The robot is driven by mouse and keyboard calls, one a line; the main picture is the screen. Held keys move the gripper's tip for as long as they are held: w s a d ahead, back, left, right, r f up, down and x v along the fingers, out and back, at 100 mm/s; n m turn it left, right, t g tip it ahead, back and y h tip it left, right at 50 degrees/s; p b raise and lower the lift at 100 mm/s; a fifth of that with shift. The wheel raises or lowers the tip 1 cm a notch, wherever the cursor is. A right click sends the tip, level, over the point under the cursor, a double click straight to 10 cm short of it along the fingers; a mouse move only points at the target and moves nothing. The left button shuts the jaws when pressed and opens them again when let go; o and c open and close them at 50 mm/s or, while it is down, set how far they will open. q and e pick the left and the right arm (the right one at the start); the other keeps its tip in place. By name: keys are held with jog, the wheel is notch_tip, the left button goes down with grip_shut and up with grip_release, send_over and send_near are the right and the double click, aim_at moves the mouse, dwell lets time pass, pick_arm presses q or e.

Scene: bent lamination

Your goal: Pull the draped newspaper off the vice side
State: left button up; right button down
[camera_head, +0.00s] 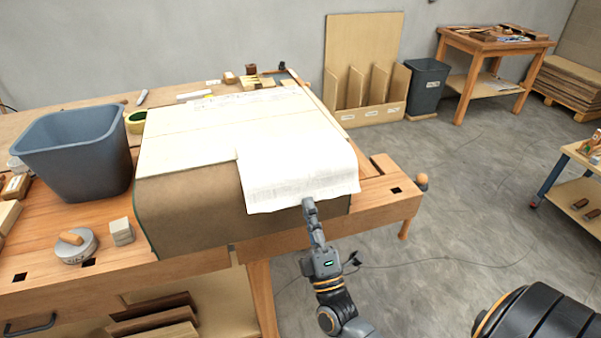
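The newspaper (295,172) is a pale printed sheet lying over the right front corner of the bench. It drapes over the rounded edge of a brown covered form (190,210), and its lower edge hangs down the front. My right gripper (309,204) reaches up from below, its fingertips at the newspaper's hanging lower edge. They overlap the edge in the view; whether they are shut on the paper cannot be told. The vice (385,200) is at the bench's right end, with a round wooden knob. My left gripper is not in view.
The wooden workbench (60,268) carries a grey bin (75,155), a round weight (75,245) and a small block (121,231) on the left. Tools lie along its back. The floor (450,180) right of the bench is mostly clear, with a thin cable across it.

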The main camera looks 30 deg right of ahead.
jog(key=shift+r, duration=0.1)
jog(key=shift+s+r+p, duration=0.25)
jog(key=shift+r+p, duration=0.25)
jog(key=shift+p, duration=0.25)
jog(key=shift+s+a+r+p, duration=0.2)
jog(key=shift+s+r+p, duration=0.65)
jog(key=shift+p, duration=0.25)
jog(key=shift+s+a+r+p, duration=0.2)
jog(key=shift+s+r+p, duration=0.45)
jog(key=shift+r+p, duration=0.4)
